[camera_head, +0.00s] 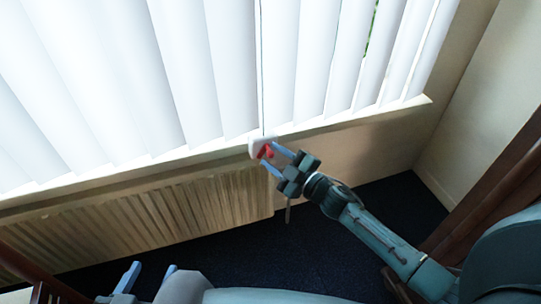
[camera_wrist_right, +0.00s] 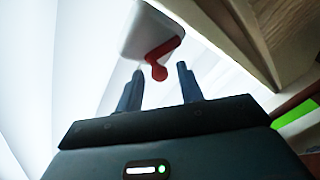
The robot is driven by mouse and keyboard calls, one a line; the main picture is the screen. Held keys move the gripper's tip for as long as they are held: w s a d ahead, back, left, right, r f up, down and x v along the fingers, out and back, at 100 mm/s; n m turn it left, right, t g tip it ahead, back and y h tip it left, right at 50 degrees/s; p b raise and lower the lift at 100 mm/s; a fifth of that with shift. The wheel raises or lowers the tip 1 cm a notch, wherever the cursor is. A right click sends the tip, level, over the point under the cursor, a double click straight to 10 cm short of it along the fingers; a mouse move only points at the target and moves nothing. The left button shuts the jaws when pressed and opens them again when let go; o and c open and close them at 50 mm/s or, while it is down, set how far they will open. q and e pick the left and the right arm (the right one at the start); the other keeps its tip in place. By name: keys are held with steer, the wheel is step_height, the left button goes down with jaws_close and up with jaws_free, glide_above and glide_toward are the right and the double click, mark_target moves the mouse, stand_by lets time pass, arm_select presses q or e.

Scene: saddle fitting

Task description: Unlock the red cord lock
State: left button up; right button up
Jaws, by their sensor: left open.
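The red cord lock (camera_head: 265,152) is a small red lever on a white housing (camera_head: 256,144) at the window sill, below the blinds. In the right wrist view the red lever (camera_wrist_right: 160,62) hangs from the underside of the white housing (camera_wrist_right: 146,32), its rounded end pointing down. My right gripper (camera_head: 270,157) is at the lock; its fingers (camera_wrist_right: 158,80) are apart, one on each side of the lever's rounded end, with gaps visible. My left gripper (camera_head: 150,270) is at the bottom left of the head view, open and away from the lock.
White vertical blinds (camera_head: 180,70) hang above the sill (camera_head: 350,117). A thin cord (camera_head: 260,60) runs down to the housing. A ribbed radiator (camera_head: 150,215) stands below the sill. Brown wooden furniture (camera_head: 500,190) is at the right. Dark floor (camera_head: 390,215) is open below.

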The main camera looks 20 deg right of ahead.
arm_select(q)
steer(key=shift+f, duration=0.15)
arm_select(e)
steer(key=shift+x, duration=0.9)
arm_select(q)
steer(key=shift+d, duration=0.1)
